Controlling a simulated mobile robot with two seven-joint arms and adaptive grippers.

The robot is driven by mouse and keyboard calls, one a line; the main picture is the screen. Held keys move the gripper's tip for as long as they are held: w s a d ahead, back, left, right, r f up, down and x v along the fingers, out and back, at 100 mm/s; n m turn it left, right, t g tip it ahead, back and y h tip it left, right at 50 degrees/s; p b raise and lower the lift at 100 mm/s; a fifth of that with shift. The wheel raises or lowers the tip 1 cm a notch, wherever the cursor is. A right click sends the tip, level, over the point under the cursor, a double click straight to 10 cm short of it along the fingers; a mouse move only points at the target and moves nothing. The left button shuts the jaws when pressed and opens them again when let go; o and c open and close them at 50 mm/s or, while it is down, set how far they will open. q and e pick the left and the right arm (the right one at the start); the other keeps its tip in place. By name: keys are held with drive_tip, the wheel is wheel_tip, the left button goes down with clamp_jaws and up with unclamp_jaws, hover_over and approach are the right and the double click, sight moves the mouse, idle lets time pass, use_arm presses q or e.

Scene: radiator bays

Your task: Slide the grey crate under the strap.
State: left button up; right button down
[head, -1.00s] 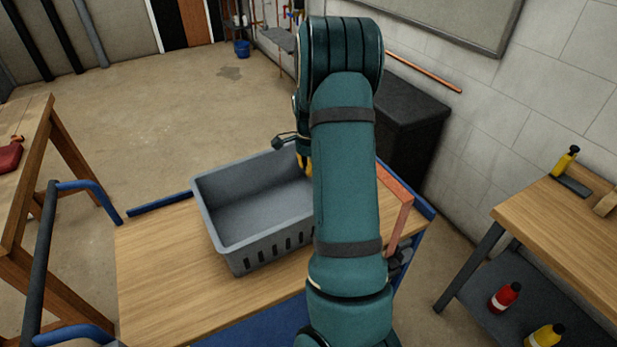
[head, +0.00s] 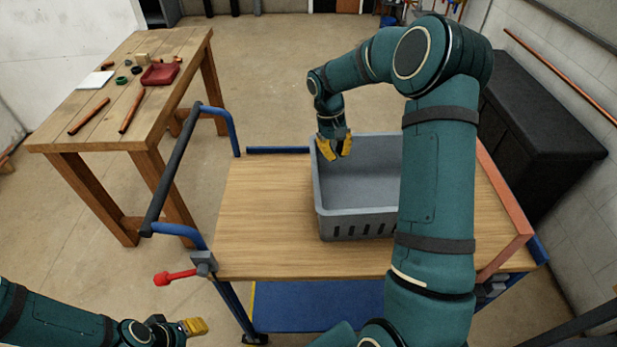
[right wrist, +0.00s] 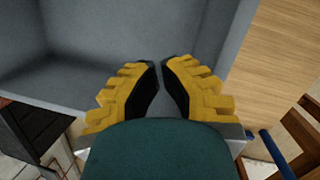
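The grey crate (head: 360,222) is an open plastic bin standing on the cart's wooden top. My right arm hides its right part. A salmon-coloured strap (head: 505,212) spans the cart's right end; the arm hides what lies between it and the crate. My right gripper (head: 336,150) points down at the crate's far left corner. In the right wrist view its yellow fingers (right wrist: 162,75) stand slightly apart with nothing seen between them, over the crate's inside (right wrist: 120,30). Whether they touch the crate is unclear. My left gripper (head: 197,326) is low at the left, away from the cart.
The cart's wooden top (head: 265,215) is bare left of the crate. A dark push handle (head: 168,180) and a red-knobbed lever (head: 175,277) are at its left end. A workbench (head: 110,110) with small parts stands left. A black cabinet (head: 540,130) stands behind right.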

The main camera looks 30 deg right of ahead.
drive_tip(key=w+a+n+h+b, duration=0.2)
drive_tip(key=w+a+n, duration=0.5)
drive_tip(key=a+n, duration=0.55)
drive_tip(key=shift+n, duration=0.55)
drive_tip(key=b+x, duration=0.1)
drive_tip(key=x, duration=0.8)
drive_tip(key=shift+w+d+f, duration=0.15)
drive_tip(key=shift+f, duration=0.15)
drive_tip(key=s+d, duration=0.1)
drive_tip(key=d, duration=0.1)
drive_tip(key=shift+s+d+r+b, duration=0.15)
drive_tip(key=shift+s+d+b, duration=0.2)
drive_tip(key=shift+s, duration=0.05)
drive_tip(key=shift+s+d+t, duration=0.15)
drive_tip(key=shift+d+t, duration=0.15)
drive_tip(key=s+d+p, duration=0.1)
drive_tip(key=s+d, duration=0.3)
drive_tip(key=d, duration=0.2)
drive_tip(key=s+d+p, duration=0.2)
drive_tip(key=s+d, duration=0.2)
drive_tip(key=d, duration=0.3)
drive_tip(key=s+d+p, duration=0.1)
drive_tip(key=s+d, duration=0.4)
drive_tip(key=d, duration=0.1)
drive_tip(key=shift+d, duration=0.2)
drive_tip(key=shift+w, duration=0.1)
